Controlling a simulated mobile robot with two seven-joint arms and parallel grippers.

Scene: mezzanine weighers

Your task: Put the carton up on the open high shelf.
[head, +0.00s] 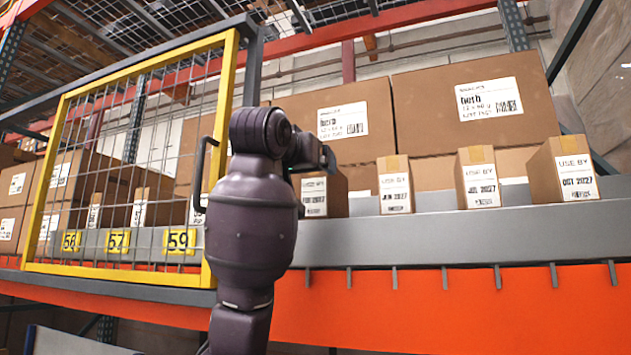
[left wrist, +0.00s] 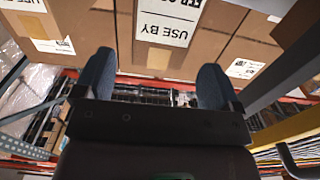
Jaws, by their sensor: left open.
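Several small brown cartons with white "USE BY" labels stand in a row on the grey-fronted shelf (head: 450,235). A carton dated FEB 2027 (head: 331,190) is closest to my left gripper (head: 325,160), which is mostly hidden behind my wrist. Others read JUN (head: 396,168), JUL (head: 477,165) and OCT 2027 (head: 563,165). In the left wrist view my left gripper (left wrist: 155,85) is open. A carton with a "USE BY" label (left wrist: 152,55) shows beyond and between the fingertips. I cannot tell whether they touch it. My right gripper is out of view.
A yellow-framed mesh gate (head: 228,110) with a dark handle (head: 199,175) stands left of my arm, in front of more cartons. Large brown boxes (head: 440,110) stand behind the small cartons. An orange beam (head: 450,310) runs below the shelf. Gaps separate the cartons on the right.

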